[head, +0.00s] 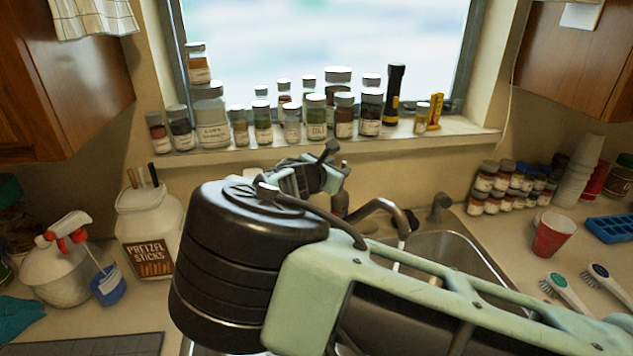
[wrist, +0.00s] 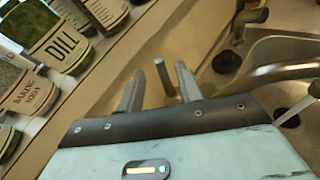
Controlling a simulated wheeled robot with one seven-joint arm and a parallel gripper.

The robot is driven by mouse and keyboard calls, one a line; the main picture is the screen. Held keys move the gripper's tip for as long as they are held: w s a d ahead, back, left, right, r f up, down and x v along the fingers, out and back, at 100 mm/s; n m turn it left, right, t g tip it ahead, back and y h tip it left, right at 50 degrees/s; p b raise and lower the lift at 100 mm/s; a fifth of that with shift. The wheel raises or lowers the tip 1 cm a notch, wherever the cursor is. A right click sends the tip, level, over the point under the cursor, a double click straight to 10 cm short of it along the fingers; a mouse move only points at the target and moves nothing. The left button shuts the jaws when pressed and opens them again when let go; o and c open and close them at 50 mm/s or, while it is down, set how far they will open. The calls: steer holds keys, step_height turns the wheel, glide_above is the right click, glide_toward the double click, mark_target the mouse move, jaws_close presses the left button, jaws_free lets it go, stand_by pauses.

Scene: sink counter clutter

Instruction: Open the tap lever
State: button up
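The tap's curved metal spout (head: 380,207) rises over the sink behind my arm. It also shows at the right of the wrist view (wrist: 270,75). A short metal rod, apparently the tap lever (wrist: 164,78), stands between my gripper's two fingers in the wrist view, closer to the right finger. My gripper (wrist: 159,69) is open, with a gap on each side of the rod; whether either finger touches it I cannot tell. In the head view my gripper is near the window wall, and my arm hides much of the tap base. A pale streak below the spout may be water.
Several spice jars (head: 316,115) and a black flashlight (head: 394,95) line the sill just above my gripper. A metal knob (head: 440,206) stands right of the spout. A pretzel jar (head: 148,232) stands left; a red cup (head: 552,234) stands right of the sink (head: 440,248).

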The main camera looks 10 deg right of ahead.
steer(key=b+v, duration=0.3)
steer(key=v, duration=0.8)
steer(key=shift+s, duration=0.2)
steer(key=s+d+f+m+g+y+b, duration=0.35)
steer(key=s+d+f+m+g, duration=0.4)
steer(key=s+f, duration=0.4)
steer(key=s+a+r+m+g+y+b, duration=0.1)
steer(key=s+m+y, duration=0.1)
steer(key=s, duration=0.6)
steer(key=s+a+r+m+g+y+b, duration=0.1)
steer(key=s+m, duration=0.3)
steer(key=s, duration=0.5)
steer(key=s+r+m+g+y, duration=0.1)
steer(key=s+r+m+y, duration=0.2)
steer(key=s, duration=0.5)
steer(key=shift+s+a+m+y+b, duration=0.25)
steer(key=shift+a+m+y+b, duration=0.2)
steer(key=shift+m, duration=0.1)
